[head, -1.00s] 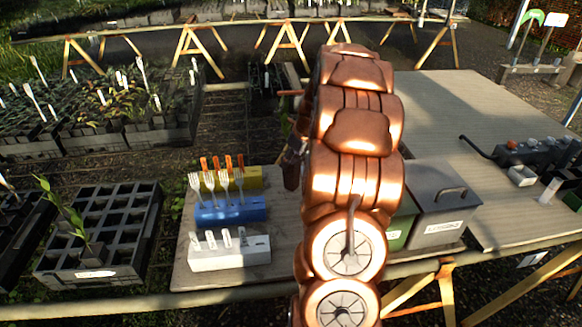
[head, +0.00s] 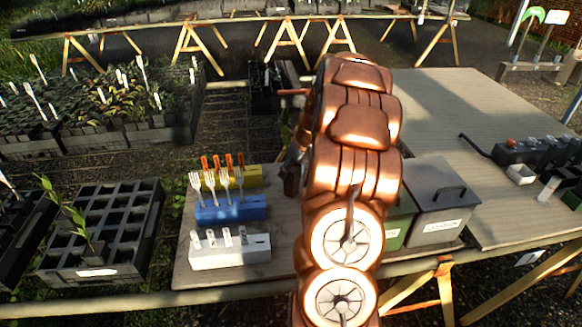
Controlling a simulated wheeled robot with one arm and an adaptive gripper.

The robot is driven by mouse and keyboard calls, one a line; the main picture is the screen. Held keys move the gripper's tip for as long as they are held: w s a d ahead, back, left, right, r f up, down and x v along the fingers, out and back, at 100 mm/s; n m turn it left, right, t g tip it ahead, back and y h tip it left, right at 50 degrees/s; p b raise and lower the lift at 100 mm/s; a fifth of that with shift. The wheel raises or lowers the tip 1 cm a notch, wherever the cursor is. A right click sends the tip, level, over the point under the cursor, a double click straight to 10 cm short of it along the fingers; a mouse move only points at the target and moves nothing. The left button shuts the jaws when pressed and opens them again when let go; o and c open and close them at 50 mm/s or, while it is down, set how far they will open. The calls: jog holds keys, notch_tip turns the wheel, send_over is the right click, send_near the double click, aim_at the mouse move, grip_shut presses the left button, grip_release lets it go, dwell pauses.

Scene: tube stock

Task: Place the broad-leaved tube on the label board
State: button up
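A tube plant with long broad green leaves (head: 72,212) stands in the near corner of a black cell tray (head: 128,260) at the left. I cannot tell for sure that it is the task's tube. I cannot make out a label board for certain; a white block (head: 230,257) with upright white tags sits on the small table at the centre. My copper arm covers the middle of the view. A dark part at its left side, seemingly my gripper (head: 291,178), hangs over the table right of the blue block. Its fingers and anything in them are hidden or too small.
A blue block (head: 230,214) with white forks and a yellow block (head: 246,178) with orange-handled tools stand behind the white block. A grey lidded box (head: 440,205) and green box (head: 398,222) stand right of my arm.

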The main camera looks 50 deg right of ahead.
jog(key=shift+r, duration=0.1)
jog(key=a+b+v, duration=0.1)
jog(key=b+v, duration=0.1)
jog(key=v, duration=1)
jog(key=s+a+r+n+g+y, duration=0.1)
jog(key=s+a+n+g, duration=0.1)
jog(key=a+n, duration=0.8)
jog(key=s+a+n+g, duration=0.1)
jog(key=s+a+n, duration=0.3)
jog(key=a, duration=1.1)
jog(key=s+a+f+n+g, duration=0.1)
jog(key=s+a+n, duration=0.5)
jog(key=s+n, duration=0.4)
jog(key=s+a+f+n+g+h, duration=0.1)
jog(key=s+a+f+n+g, duration=0.1)
jog(key=s+a+n, duration=0.4)
jog(key=s+n, duration=0.3)
jog(key=n, duration=0.1)
jog(key=shift+s+h, duration=0.3)
jog(key=shift+s, duration=0.05)
jog(key=shift+f, duration=0.1)
